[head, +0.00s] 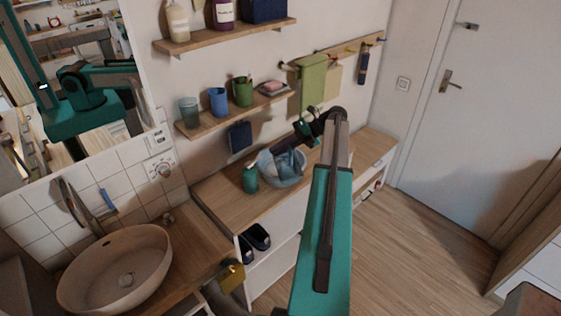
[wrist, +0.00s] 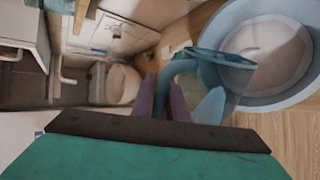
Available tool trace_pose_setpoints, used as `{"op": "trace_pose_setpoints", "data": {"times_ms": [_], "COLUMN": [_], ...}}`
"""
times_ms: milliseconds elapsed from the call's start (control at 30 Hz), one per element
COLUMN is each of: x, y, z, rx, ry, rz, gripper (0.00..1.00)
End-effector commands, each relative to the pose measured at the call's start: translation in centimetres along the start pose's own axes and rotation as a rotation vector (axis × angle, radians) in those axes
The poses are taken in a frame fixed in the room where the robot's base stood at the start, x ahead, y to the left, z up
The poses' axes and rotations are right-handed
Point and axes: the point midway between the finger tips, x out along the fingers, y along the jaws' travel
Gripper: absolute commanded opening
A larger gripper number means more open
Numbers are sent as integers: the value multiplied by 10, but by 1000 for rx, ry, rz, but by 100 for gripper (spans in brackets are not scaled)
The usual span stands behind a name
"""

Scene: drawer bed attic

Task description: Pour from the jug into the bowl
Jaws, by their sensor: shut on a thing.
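A wide light-blue bowl (head: 270,178) stands on the wooden cabinet top; it fills the upper right of the wrist view (wrist: 303,85). A translucent blue jug (wrist: 226,78) overlaps the bowl's near-left edge in the wrist view. In the head view the jug (head: 288,160) shows over the bowl, partly hidden by my dark wrist. My gripper (wrist: 162,92) is shut on the jug's curved blue handle. The jug looks tilted, but I cannot tell how far. No stream of liquid is visible. The gripper (head: 296,138) shows small and dark in the head view.
A green bottle (head: 250,179) stands just left of the bowl. A shelf (head: 217,122) with cups hangs above, and a green towel (head: 312,82) hangs behind. A round basin (head: 117,272) is at lower left. The cabinet top (head: 236,210) is clear in front.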

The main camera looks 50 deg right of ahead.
Motion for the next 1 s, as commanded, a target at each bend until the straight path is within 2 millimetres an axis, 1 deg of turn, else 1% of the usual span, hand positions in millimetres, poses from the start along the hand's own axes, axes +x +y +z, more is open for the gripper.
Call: {"op": "trace_pose_setpoints", "data": {"times_ms": [733,867,1000], "x": [-2,-1,0], "y": [2,2,1], "z": [12,7,-6], "rx": [49,38,-6], "ry": [33,25,-7], "rz": [-1,0,0], "gripper": [0,0,0]}}
